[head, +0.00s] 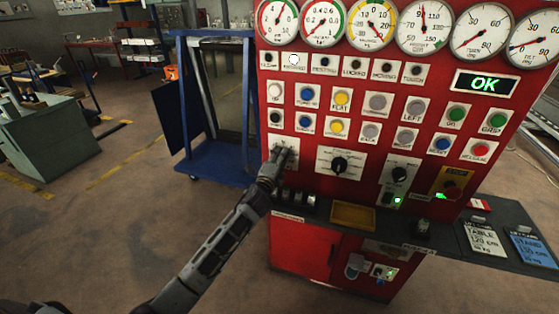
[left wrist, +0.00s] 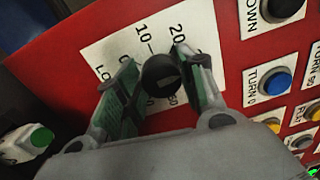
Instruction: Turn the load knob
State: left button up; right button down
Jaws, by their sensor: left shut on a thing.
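The load knob (left wrist: 160,77) is a round black knob on a white label with a printed scale, on the red panel. In the left wrist view it sits between the two fingers of my left gripper (left wrist: 156,66). The fingers are closed on it from both sides. In the head view my left gripper (head: 277,163) reaches the white label (head: 291,147) at the panel's lower left and mostly hides the knob. Part of the label's lettering is hidden by the fingers. My right gripper is in neither view.
The red panel (head: 330,90) carries gauges, several coloured buttons and a green OK display (head: 485,83). Two more black knobs, one of them (head: 339,164), sit to the right. A dark shelf (head: 450,240) juts out below. A blue cart (head: 215,163) stands behind left.

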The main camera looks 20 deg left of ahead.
pick_arm(q)
jog(key=shift+f+n+y, duration=0.1)
jog(key=shift+n+y, duration=0.05)
jog(key=shift+n, duration=2.15)
jog(key=shift+f+n+y, duration=0.1)
jog(key=shift+n+y, duration=0.05)
jog(key=shift+n, duration=2.15)
jog(key=o, duration=1)
